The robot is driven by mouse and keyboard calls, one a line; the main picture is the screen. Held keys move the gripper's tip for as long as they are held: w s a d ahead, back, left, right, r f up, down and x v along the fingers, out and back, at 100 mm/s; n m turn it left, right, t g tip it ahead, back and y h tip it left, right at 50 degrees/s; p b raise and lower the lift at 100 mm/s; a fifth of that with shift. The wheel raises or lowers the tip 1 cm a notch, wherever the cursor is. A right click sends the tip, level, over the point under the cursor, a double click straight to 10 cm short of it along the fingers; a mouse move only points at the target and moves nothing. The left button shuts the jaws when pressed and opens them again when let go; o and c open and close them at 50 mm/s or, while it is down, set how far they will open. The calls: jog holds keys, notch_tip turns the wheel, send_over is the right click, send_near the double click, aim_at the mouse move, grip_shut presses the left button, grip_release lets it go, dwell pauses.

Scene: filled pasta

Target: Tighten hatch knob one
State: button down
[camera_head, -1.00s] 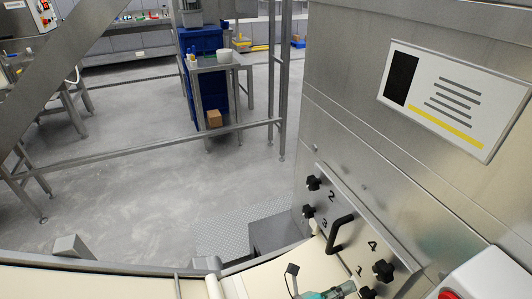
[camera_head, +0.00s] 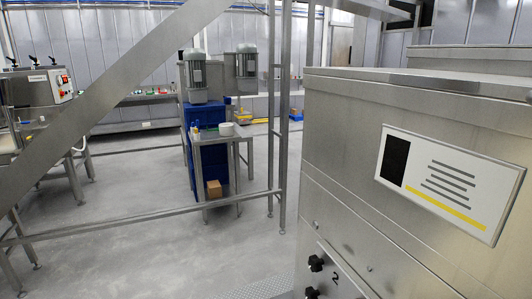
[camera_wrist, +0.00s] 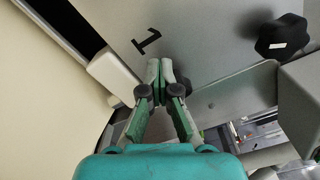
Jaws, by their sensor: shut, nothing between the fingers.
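In the wrist view the metal hatch plate (camera_wrist: 215,35) carries a dark numeral 1. In the head view only the hatch's top part shows, with an upper black knob (camera_head: 316,263) by the numeral 2 and another knob (camera_head: 312,292) at the bottom edge. My gripper is out of that view.
A white block (camera_wrist: 114,76) lies just left of my fingertips. A grey block (camera_wrist: 300,100) is at the right edge, below the knob. The big steel machine (camera_head: 400,125) bears a sign (camera_head: 450,185). Open floor (camera_head: 140,255) lies to its left.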

jog(key=shift+s+d+r, duration=0.15)
jog(key=shift+s+r, duration=0.05)
jog(key=shift+r, duration=0.15)
jog(key=shift+s+r, duration=0.1)
jog(key=shift+r, duration=0.35)
jog(key=shift+s+d+r, duration=0.2)
jog(key=shift+s+r, duration=0.15)
jog(key=shift+s, duration=0.1)
dwell(0.4)
jog(key=shift+r, duration=0.1)
jog(key=v, duration=0.6)
jog(key=shift+w+r, duration=0.25)
jog(key=shift+r, duration=0.1)
jog(key=shift+a, duration=0.15)
dwell(0.3)
